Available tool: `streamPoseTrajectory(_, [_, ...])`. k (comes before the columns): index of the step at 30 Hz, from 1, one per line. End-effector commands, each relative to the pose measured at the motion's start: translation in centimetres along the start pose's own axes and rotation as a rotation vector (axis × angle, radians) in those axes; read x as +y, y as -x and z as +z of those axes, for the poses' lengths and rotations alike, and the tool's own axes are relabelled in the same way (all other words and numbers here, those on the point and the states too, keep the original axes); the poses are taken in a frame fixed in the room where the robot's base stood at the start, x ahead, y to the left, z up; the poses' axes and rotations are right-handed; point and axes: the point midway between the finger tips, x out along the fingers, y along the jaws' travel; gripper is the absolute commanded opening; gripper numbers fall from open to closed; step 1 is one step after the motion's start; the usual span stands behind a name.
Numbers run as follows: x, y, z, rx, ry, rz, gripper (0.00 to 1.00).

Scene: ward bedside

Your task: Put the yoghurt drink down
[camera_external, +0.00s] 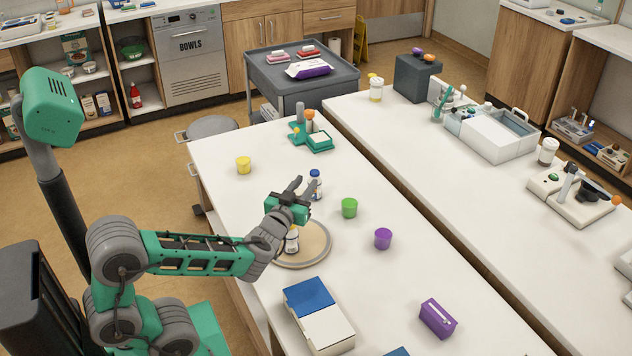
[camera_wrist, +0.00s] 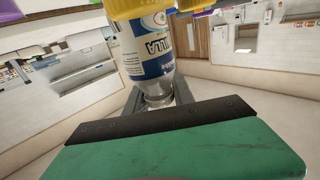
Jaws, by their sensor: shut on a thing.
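The yoghurt drink (camera_external: 315,186) is a small white bottle with a blue cap and blue label, between the fingertips of my gripper (camera_external: 302,188). It looks roughly upright, just beyond the round tray; I cannot tell if its base touches the table. In the wrist view the bottle (camera_wrist: 155,50) shows a white, blue and yellow label with upside-down lettering. My gripper (camera_wrist: 158,97) is shut on its narrow end. The round tray (camera_external: 318,257) lies on the white table below my wrist. A second small bottle (camera_external: 292,241) stands on it, partly hidden by my gripper.
A blue-and-white box (camera_external: 319,315) and a purple box (camera_external: 438,318) lie nearer. A green-and-grey device (camera_external: 313,136) stands at the far end.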

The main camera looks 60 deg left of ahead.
Motion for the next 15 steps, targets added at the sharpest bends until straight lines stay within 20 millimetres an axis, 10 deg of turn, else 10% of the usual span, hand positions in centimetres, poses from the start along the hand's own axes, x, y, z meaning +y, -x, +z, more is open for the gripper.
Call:
streamPoseTrajectory(11, [0.0, 0.0, 0.61, 0.0, 0.0, 0.0, 0.0])
streamPoseTrajectory(12, [0.0, 0.0, 0.64, 0.0, 0.0, 0.0, 0.32])
streamPoseTrajectory(15, [0.0, 0.0, 0.63, 0.0, 0.0, 0.0, 0.4])
